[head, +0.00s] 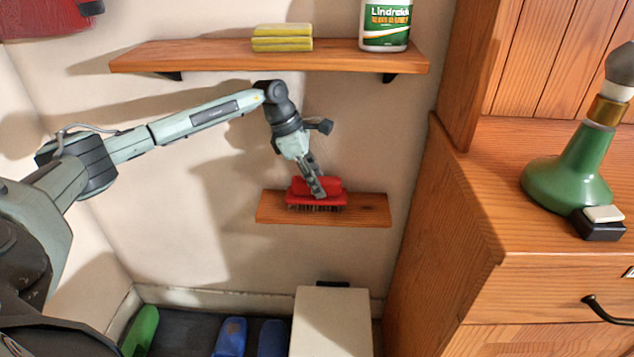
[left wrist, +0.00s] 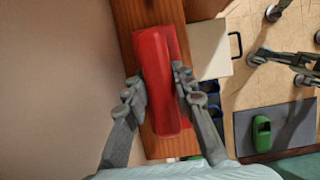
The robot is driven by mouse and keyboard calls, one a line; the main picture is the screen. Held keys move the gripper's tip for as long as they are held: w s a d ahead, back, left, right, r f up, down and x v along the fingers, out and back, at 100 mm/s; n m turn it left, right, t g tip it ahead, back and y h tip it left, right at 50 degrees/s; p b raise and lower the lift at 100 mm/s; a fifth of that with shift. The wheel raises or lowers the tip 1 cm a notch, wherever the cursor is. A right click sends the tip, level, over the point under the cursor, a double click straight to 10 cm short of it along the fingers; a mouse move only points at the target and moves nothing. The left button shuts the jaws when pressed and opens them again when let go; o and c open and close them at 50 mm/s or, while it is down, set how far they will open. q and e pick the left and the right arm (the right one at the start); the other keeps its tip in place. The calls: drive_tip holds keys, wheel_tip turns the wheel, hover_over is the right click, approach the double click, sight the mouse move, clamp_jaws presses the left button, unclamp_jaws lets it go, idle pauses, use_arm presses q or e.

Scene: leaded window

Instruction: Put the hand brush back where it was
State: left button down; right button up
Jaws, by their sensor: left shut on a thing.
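The hand brush (head: 331,200) is red with dark bristles pointing down. It is at the small lower wooden shelf (head: 371,208), lying lengthwise along it; I cannot tell whether the bristles touch the board. My left gripper (head: 317,190) comes from above and is shut on the brush near its middle. In the left wrist view the red brush (left wrist: 158,85) sits between the two fingers of my left gripper (left wrist: 156,92), with the wooden shelf (left wrist: 130,14) beneath it. My right gripper does not show clearly in either view.
An upper shelf (head: 210,56) holds yellow sponges (head: 283,38) and a white and green bottle (head: 386,22). A wooden cabinet (head: 475,200) stands at the right with a green lamp-like object (head: 568,170). A pale box (head: 332,320) and blue and green slippers (head: 230,337) are below.

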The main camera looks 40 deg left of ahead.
use_arm(q)
drive_tip(key=shift+f, duration=0.15)
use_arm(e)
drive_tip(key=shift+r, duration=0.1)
use_arm(q)
drive_tip(key=c, duration=1.3)
unclamp_jaws()
drive_tip(key=shift+o, duration=0.2)
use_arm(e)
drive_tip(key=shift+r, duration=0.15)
use_arm(q)
drive_tip(key=shift+a+r, duration=0.15)
drive_tip(key=shift+r, duration=0.2)
drive_tip(key=v, duration=0.3)
drive_tip(key=shift+a+f+b, duration=0.1)
drive_tip(key=shift+f+b, duration=0.05)
drive_tip(key=shift+b, duration=0.2)
drive_tip(key=s+a+b, duration=0.1)
drive_tip(key=s+a, duration=0.5)
drive_tip(key=a, duration=0.3)
drive_tip(key=shift+s+a, duration=0.25)
drive_tip(key=shift+a, duration=0.05)
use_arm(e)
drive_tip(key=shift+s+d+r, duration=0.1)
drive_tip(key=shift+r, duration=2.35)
